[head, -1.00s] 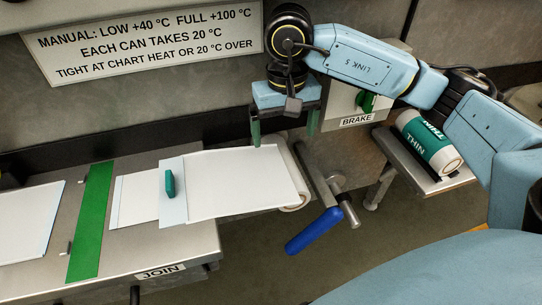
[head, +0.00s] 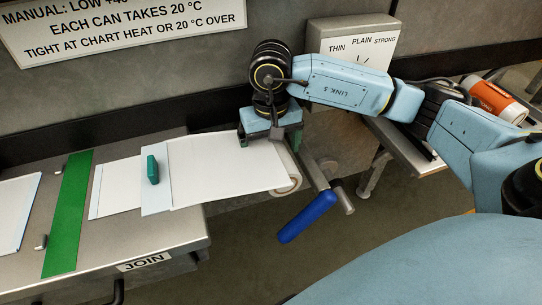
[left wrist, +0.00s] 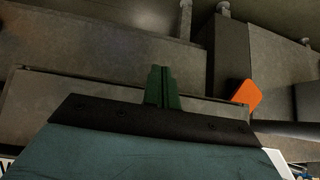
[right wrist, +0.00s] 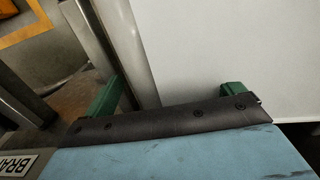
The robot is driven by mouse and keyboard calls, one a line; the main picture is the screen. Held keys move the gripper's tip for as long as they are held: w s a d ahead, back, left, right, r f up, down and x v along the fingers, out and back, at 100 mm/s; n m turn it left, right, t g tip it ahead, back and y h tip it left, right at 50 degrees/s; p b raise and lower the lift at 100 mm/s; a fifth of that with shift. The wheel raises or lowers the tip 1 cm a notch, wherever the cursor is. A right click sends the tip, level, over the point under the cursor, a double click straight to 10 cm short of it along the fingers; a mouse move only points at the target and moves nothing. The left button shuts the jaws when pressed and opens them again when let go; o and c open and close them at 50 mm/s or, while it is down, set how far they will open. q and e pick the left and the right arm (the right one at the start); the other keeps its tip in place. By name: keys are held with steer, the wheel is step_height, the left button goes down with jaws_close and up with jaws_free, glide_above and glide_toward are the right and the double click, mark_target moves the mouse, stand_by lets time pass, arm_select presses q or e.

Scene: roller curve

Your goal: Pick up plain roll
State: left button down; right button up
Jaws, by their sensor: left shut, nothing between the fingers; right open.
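An orange roll (head: 494,100) with pale ends lies on a stand at the right in the head view; its lettering is too small to read, so I cannot tell if it is the plain roll. A pale roll (head: 288,186) sits at the machine's right end, with a white sheet (head: 225,175) running left from it. My right gripper (head: 270,140) is open and low at the sheet's back edge; its fingers straddle nothing I can make out. It also shows in the right wrist view (right wrist: 170,92), beside the sheet. My left gripper (left wrist: 163,72) is shut and empty, seen only in the left wrist view.
A blue-handled crank (head: 307,217) juts out below the roll. A dial box (head: 352,38) marked THIN, PLAIN, STRONG stands behind my right arm. The JOIN table (head: 190,230) carries a green strip (head: 67,215). An orange piece (left wrist: 246,96) shows in the left wrist view.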

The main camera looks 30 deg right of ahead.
steer(key=shift+f, duration=0.75)
arm_select(q)
steer(key=shift+w+d+r+t, duration=0.25)
steer(key=shift+w+r+t, duration=0.1)
steer(key=shift+w+t, duration=0.1)
steer(key=shift+w+d+r+t, duration=0.2)
steer(key=shift+w+r+t, duration=0.15)
steer(key=shift+w, duration=0.1)
arm_select(e)
steer(key=shift+c, duration=0.3)
steer(key=c, duration=1.2)
steer(key=shift+c, duration=0.7)
steer(key=shift+r, duration=0.1)
